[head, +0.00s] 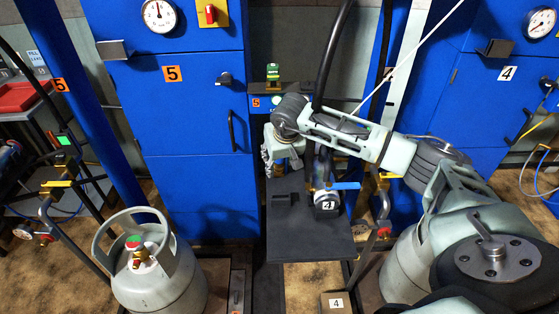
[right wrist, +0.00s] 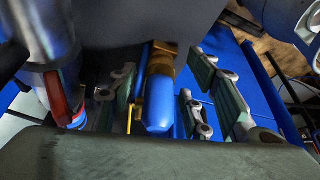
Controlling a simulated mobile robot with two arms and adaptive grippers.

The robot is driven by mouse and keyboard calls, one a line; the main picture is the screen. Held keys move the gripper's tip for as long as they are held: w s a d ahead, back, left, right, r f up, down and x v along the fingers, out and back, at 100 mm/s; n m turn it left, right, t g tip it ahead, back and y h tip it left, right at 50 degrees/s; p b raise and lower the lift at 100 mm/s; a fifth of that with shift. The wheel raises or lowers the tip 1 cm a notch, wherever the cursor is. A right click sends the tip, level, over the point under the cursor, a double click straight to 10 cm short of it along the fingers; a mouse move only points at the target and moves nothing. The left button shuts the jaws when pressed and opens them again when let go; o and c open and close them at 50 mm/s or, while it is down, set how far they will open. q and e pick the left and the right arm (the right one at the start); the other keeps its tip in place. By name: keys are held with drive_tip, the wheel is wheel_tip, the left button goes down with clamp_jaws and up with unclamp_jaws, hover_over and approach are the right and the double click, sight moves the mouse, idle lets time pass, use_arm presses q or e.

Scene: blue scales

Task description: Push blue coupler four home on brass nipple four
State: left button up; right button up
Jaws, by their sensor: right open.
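The number 4 plate (head: 327,204) sits low on a fitting above a dark shelf (head: 318,240) in the head view. A black hose comes down to this fitting, and a blue lever (head: 346,186) sticks out to its right. In the right wrist view a blue rounded part (right wrist: 158,108) with a brass end (right wrist: 163,58) lies between the open finger pads, apparently untouched. I cannot tell whether it is coupler four, or make out nipple four. My left gripper is out of view.
A grey gas cylinder (head: 160,280) with a red and green valve stands at lower left. Blue cabinets marked 5 (head: 175,110) and 4 (head: 480,110) stand behind. A metallic column with a red lever (right wrist: 56,95) is close on the left in the wrist view.

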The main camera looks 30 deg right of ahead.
drive_tip(key=shift+r, duration=0.15)
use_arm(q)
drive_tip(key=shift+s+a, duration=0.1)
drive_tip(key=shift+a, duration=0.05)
use_arm(e)
drive_tip(key=d+v, duration=0.1)
drive_tip(key=v, duration=0.6)
drive_tip(key=shift+a+r, duration=0.3)
drive_tip(key=shift+a, duration=0.25)
drive_tip(key=shift+s, duration=0.15)
